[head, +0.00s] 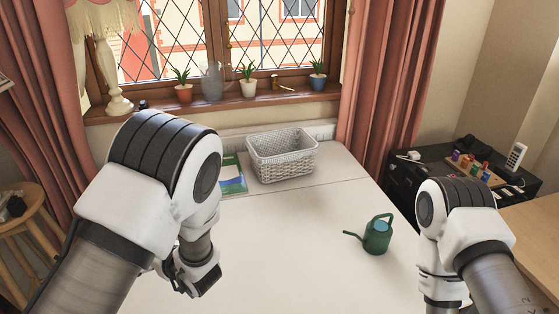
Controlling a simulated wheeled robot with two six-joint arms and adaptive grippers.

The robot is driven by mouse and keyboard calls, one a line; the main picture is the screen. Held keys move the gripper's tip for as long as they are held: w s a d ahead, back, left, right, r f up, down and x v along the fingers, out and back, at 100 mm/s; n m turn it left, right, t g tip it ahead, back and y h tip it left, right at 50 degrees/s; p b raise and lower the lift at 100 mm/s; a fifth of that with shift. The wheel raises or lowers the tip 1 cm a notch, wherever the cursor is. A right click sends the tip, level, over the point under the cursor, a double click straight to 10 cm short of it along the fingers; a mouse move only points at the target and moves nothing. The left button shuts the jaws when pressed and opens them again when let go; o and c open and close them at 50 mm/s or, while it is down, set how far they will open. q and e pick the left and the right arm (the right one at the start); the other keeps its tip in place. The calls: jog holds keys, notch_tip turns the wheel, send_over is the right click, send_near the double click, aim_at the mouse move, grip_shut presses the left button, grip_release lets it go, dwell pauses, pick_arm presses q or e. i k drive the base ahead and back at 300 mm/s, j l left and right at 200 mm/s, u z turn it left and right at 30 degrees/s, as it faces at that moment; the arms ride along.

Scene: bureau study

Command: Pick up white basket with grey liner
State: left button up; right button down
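A white woven basket with a grey liner (283,167) stands upright at the far end of the white table, below the window. My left gripper (187,284) is low over the near left part of the table, apart from the basket and nearer to me. Its fingers are partly hidden by my arm, and I cannot tell whether they are open or shut. My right arm is at the lower right, and its gripper is out of view below the picture edge. Neither arm touches the basket.
A green and blue book or folder (233,178) lies just left of the basket. A green watering can (377,236) stands on the right part of the white table (290,250). The table's middle is clear. Potted plants and a grey jug (212,82) line the windowsill.

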aim_at(281, 156)
jog(key=i+z, duration=0.4)
jog(key=i+j+z, duration=0.2)
jog(key=i+z, duration=0.15)
jog(key=i, duration=0.15)
